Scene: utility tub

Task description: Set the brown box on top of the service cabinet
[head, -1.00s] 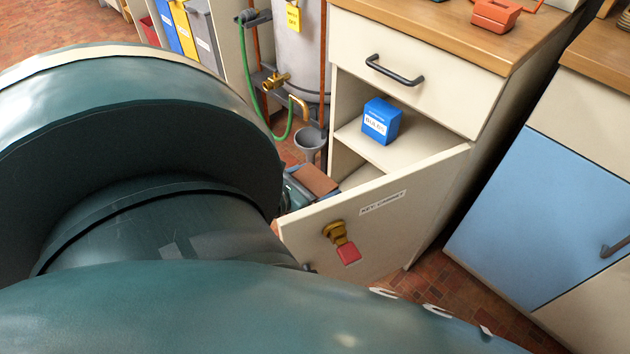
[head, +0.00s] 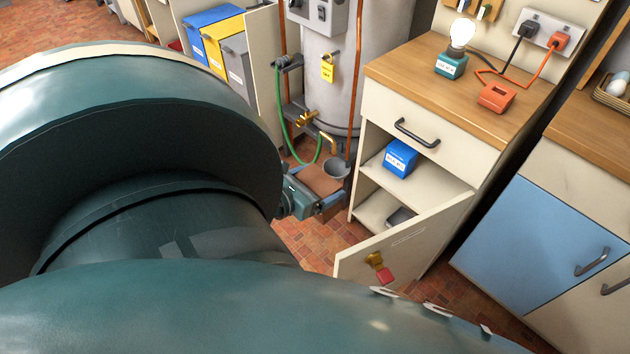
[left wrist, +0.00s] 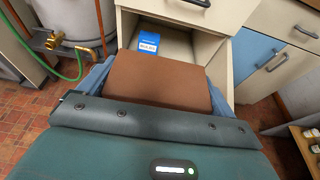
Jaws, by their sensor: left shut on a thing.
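The brown box (head: 320,179) is held by my left gripper (head: 316,187), left of the open cabinet in the head view. In the left wrist view, the brown box (left wrist: 158,78) fills the space between the two blue fingers of my left gripper (left wrist: 157,84). The cream cabinet (head: 436,151) has a wooden top (head: 430,72), a drawer and an open lower door (head: 405,243). The box is below the level of that top and apart from it. My right gripper is not in view.
A lit bulb on a teal base (head: 451,64) and an orange block (head: 496,96) stand on the top; its front left is clear. A blue box (head: 401,158) sits on the shelf. The boiler (head: 330,80) and funnel (head: 336,169) stand close behind the held box.

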